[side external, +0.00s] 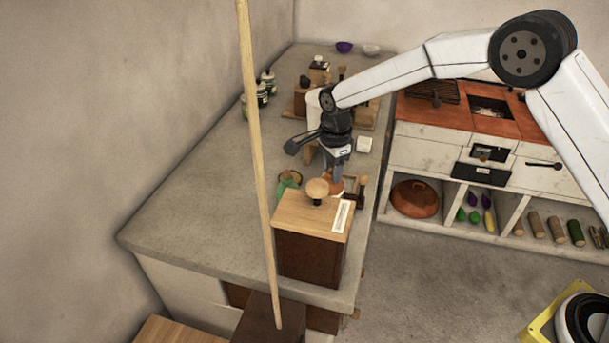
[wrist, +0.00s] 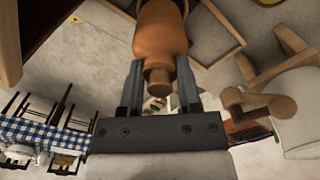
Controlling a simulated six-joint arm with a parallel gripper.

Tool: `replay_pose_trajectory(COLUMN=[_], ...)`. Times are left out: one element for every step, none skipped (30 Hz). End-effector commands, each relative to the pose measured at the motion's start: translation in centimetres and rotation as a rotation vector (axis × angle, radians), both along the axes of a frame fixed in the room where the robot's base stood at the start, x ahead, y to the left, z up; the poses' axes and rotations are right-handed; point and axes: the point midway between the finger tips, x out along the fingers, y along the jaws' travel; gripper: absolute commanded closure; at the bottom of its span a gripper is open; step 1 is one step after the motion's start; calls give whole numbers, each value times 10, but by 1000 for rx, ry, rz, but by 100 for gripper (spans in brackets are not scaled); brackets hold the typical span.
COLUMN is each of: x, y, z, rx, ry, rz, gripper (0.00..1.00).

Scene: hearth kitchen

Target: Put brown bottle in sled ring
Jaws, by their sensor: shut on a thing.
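The orange-brown bottle (wrist: 161,34) is between the two fingers of my gripper (wrist: 160,72) in the wrist view. The fingers are shut on it near its narrow neck. In the side view my gripper (side external: 336,165) points down over the counter, and the bottle (side external: 334,184) shows just below it, partly hidden by a wooden box. A small wooden frame (side external: 351,181), possibly the sled, stands just right of the bottle. Wooden framing (wrist: 222,51) also shows right of the bottle in the wrist view. I cannot make out the ring, or whether the bottle touches the counter.
A wooden box with a round knob (side external: 314,240) stands at the counter's near end. A green item (side external: 288,181) is left of the bottle. A long pole (side external: 257,150) crosses the side view. Jars (side external: 262,93) stand farther back. The counter's left part is clear.

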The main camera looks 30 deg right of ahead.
Motion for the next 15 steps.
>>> replay_pose_trajectory(x=[2,3,5,5,4,4,4,4,4,4,4,4,5,5,5], y=[0,0,1,1,1,1,1,1,1,1,1,1,1,1,1], z=[-2,-3,-5,-8,-13,-18,-21,-24,-28,-31,-33,-34,-35,-35,-35], rx=[0,0,0,0,0,0,0,0,0,0,0,0,0,0,0], ry=[-1,-1,-1,0,2,2,1,1,1,1,0,-1,-1,-2,-2], rz=[0,0,0,0,0,0,0,0,0,0,0,0,0,0,0], gripper=[100,100,100,100,100,100,100,100,100,100,100,100,100,100,100])
